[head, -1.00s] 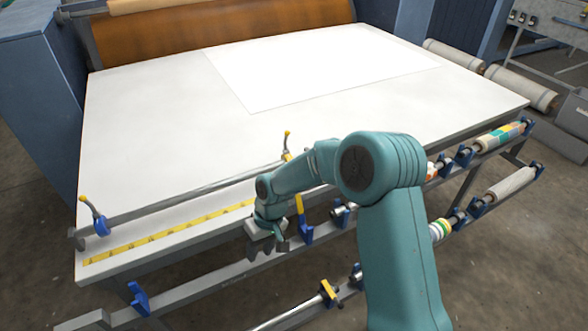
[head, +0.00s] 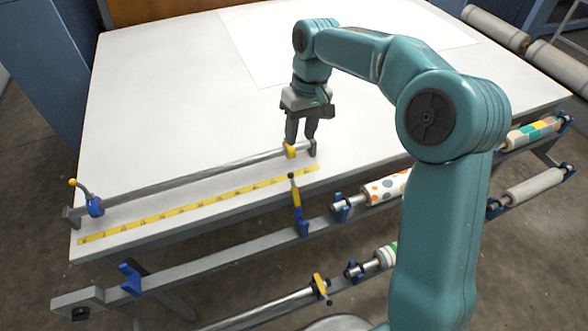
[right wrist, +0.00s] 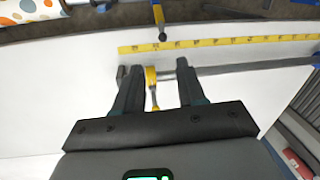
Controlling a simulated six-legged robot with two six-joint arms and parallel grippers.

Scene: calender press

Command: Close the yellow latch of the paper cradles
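My right gripper (head: 301,141) points down over the white table, fingers apart, at the right end of a metal bar (head: 190,178). A yellow latch (head: 290,151) is on that bar end, by the fingertips. In the right wrist view the same yellow latch (right wrist: 151,78) lies between the two spread fingers (right wrist: 158,66), with a gap to the right finger; its lever points towards the palm. I cannot tell whether the left finger touches it. A blue cradle clamp (head: 95,207) with a yellow-tipped lever holds the bar's left end. My left gripper is not in view.
A yellow ruler strip (head: 200,205) runs along the table's front. Below are a rail with a blue cradle and raised yellow lever (head: 296,192), an empty blue cradle (head: 130,278), another yellow latch (head: 320,287), and patterned rolls (head: 388,188). White paper (head: 260,45) lies behind.

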